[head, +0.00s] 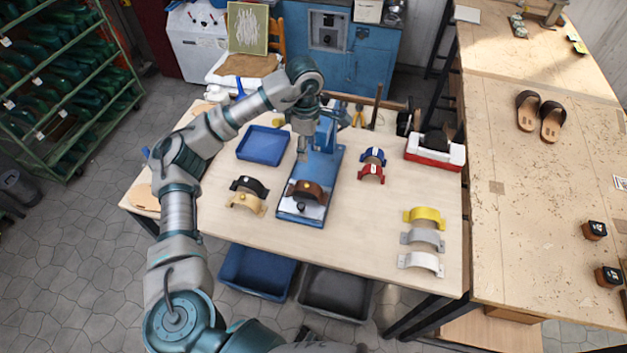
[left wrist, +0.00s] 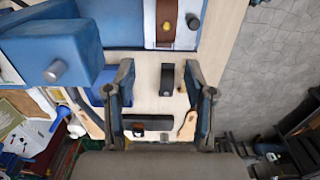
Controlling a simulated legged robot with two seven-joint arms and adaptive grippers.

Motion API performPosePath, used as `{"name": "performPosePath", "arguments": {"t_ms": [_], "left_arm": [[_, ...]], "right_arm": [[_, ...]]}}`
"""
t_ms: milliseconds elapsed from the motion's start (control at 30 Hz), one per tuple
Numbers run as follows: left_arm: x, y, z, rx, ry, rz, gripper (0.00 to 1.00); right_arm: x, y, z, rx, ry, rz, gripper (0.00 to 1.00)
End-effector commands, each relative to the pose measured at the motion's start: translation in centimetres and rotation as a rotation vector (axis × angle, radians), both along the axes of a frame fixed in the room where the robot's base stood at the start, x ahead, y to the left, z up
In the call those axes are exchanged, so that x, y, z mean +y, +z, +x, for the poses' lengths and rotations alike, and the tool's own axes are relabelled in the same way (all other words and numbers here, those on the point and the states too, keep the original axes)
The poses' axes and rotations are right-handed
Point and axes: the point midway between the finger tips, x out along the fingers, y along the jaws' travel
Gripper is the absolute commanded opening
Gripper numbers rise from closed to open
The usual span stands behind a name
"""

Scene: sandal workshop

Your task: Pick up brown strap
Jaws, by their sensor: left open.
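The brown strap (head: 305,190) is an arched piece with a brass-coloured stud. It sits over a white block on the base of the blue press (head: 325,160). The brown strap (left wrist: 171,22) also shows at the top of the left wrist view, beyond the fingertips. My left gripper (head: 303,152) is just behind the strap in the head view, beside the press column and apart from the strap. In the left wrist view my left gripper (left wrist: 160,75) has its fingers spread, with nothing held between them. My right gripper is not in view.
A black strap (head: 250,186) and a tan strap (head: 246,204) lie left of the press. Blue (head: 373,155) and red straps (head: 371,173) lie right of it, with yellow (head: 425,215), grey and white straps further right. A blue tray (head: 262,145) stands behind left.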

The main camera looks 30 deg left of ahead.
Motion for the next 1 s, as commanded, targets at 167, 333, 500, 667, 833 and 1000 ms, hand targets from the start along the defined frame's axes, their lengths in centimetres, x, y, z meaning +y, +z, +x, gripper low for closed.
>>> {"name": "performPosePath", "arguments": {"t_ms": [167,333,500,667,833,1000], "left_arm": [[0.0,-3.6,-0.1,0.005,-0.001,0.001,0.54],[-0.1,-7.8,0.0,0.008,-0.001,0.000,0.54],[-0.1,-10.7,0.1,0.007,-0.001,-0.001,0.54],[-0.1,-11.9,0.0,0.004,-0.001,-0.001,0.54],[-0.1,-14.1,-0.3,0.007,-0.001,-0.001,0.54],[-0.2,-16.5,-0.3,0.006,-0.001,-0.001,0.54]], "right_arm": [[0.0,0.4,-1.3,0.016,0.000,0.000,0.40],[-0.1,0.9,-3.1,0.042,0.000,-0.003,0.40],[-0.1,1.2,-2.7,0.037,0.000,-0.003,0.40],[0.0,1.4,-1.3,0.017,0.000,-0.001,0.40],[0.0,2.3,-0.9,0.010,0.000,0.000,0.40],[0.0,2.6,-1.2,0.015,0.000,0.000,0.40]]}}
